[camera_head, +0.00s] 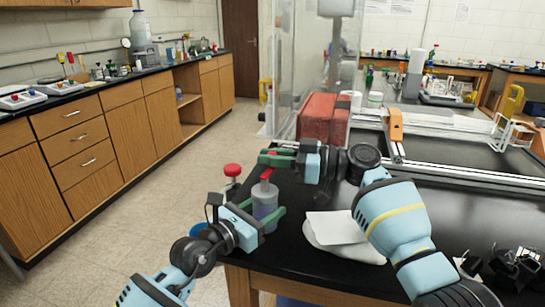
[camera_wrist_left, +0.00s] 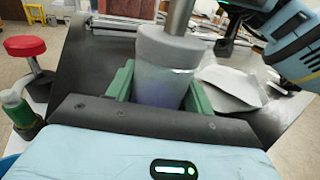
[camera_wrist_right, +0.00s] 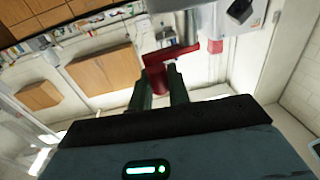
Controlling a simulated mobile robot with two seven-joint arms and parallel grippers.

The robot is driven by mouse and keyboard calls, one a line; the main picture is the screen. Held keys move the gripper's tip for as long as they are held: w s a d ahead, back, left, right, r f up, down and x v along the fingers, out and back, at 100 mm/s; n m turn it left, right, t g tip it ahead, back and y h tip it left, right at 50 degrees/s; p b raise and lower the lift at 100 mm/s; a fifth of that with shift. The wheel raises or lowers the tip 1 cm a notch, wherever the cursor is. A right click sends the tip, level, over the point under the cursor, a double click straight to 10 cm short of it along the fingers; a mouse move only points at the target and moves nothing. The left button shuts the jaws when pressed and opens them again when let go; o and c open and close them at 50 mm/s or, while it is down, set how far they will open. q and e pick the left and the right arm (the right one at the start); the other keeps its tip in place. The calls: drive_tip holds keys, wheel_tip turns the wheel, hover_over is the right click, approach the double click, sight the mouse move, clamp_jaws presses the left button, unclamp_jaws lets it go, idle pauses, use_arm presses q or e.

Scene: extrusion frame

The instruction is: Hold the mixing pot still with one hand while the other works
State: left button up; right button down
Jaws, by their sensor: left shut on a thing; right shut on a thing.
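The mixing pot (camera_head: 265,203) is a grey, slightly see-through cup at the left edge of the black table. My left gripper (camera_head: 264,217) is shut around it, with green fingers on both sides. The pot fills the middle of the left wrist view (camera_wrist_left: 165,70), and a grey metal rod (camera_wrist_left: 180,16) rises from its top. My right gripper (camera_head: 277,159) is above the pot, shut on a red handle (camera_head: 268,174). In the right wrist view the red handle (camera_wrist_right: 158,72) sits between the green fingertips and has a crossbar. The pot's inside is hidden.
A white sheet or cloth (camera_head: 338,230) lies on the table right of the pot. A red box (camera_head: 323,118) and an aluminium extrusion frame (camera_head: 440,167) stand behind. A red-topped stool (camera_head: 232,170) is left of the table. Small dark parts (camera_head: 515,265) lie at the right front.

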drive_tip(key=shift+f, duration=0.15)
drive_tip(key=c, duration=1.4)
unclamp_jaws()
drive_tip(key=shift+d, duration=0.1)
drive_tip(key=v, duration=1.2)
